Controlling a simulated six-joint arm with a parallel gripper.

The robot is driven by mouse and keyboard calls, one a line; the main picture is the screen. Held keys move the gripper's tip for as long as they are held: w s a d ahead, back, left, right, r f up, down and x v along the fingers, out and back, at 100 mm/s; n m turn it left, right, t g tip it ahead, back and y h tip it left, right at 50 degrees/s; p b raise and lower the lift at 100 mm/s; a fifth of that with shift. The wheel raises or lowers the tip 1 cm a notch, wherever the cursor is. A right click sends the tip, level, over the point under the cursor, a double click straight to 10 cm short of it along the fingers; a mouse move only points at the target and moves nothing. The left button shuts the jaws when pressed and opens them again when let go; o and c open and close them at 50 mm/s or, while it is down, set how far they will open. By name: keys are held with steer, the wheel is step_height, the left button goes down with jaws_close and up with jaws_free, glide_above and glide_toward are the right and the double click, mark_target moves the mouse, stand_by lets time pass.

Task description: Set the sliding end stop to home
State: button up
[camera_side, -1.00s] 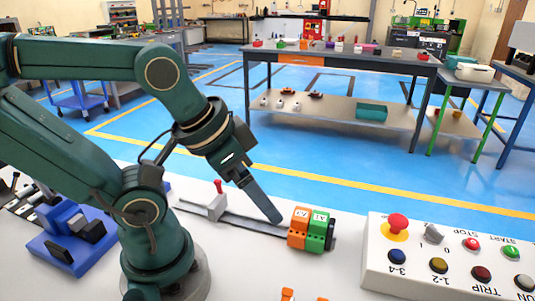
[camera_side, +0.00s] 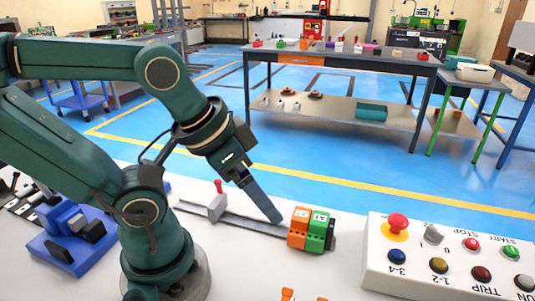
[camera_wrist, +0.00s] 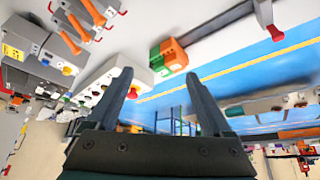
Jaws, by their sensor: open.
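The sliding end stop (camera_side: 216,207) is a light grey block with a red-tipped lever standing up from it. It sits on a grey rail (camera_side: 246,223), toward the rail's left end. In the wrist view, a grey piece with a red lever at the upper right looks like the same stop (camera_wrist: 264,14). My gripper (camera_side: 277,219) points down near the rail, between the stop and the orange and green blocks. Whether it touches the rail I cannot tell. In the wrist view its two fingers (camera_wrist: 160,80) are spread, with nothing between them.
The orange block (camera_side: 298,228) and green block (camera_side: 317,231) stand at the rail's right end. A control box (camera_side: 380,262) with buttons is at the right.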

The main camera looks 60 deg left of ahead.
steer(key=c, duration=0.5)
steer(key=shift+r, duration=0.3)
step_height(320, 180, up, 4)
steer(key=n+g+h, duration=0.3)
steer(key=n+g, duration=0.6)
glide_above(215, 203)
steer(key=w+a, duration=0.1)
steer(key=a, duration=0.1)
steer(key=f, duration=0.5)
steer(key=d+f, duration=0.1)
steer(key=f, duration=1.1)
steer(key=shift+s+d+f, duration=0.1)
steer(key=shift+s+d, duration=0.2)
steer(key=shift+s, duration=0.05)
steer(key=shift+x, duration=0.85)
jaws_close()
steer(key=shift+w, duration=0.1)
